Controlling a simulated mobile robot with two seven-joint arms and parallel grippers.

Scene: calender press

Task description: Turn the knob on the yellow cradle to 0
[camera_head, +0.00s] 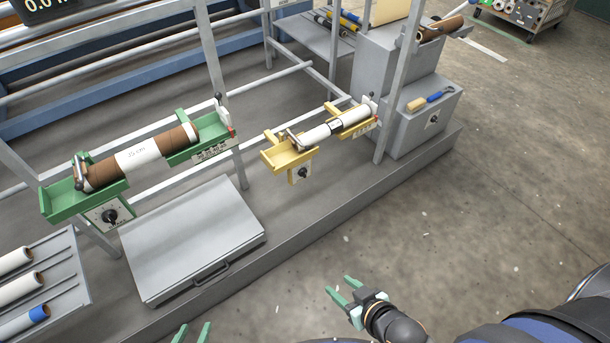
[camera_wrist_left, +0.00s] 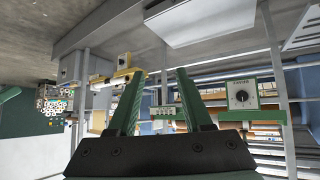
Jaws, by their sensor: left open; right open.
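The yellow cradle (camera_head: 285,158) is mounted on the grey frame and carries a white roll (camera_head: 322,131). Its knob (camera_head: 303,172) is a small dark dial on a pale plate under the cradle's near left end; its setting is too small to read. My left gripper (camera_head: 193,331) is open and empty at the bottom edge of the head view, well below and left of the knob. Its two green fingers also show spread in the left wrist view (camera_wrist_left: 158,85). My right gripper (camera_head: 340,287) is open and empty over the floor, below and right of the cradle, touching nothing.
A green cradle (camera_head: 58,202) with a brown and white roll has its own knob (camera_head: 110,216), also in the left wrist view (camera_wrist_left: 241,95). A grey lidded box (camera_head: 190,235) stands on the platform. Grey steps (camera_head: 425,120) are at right. Open floor lies in front.

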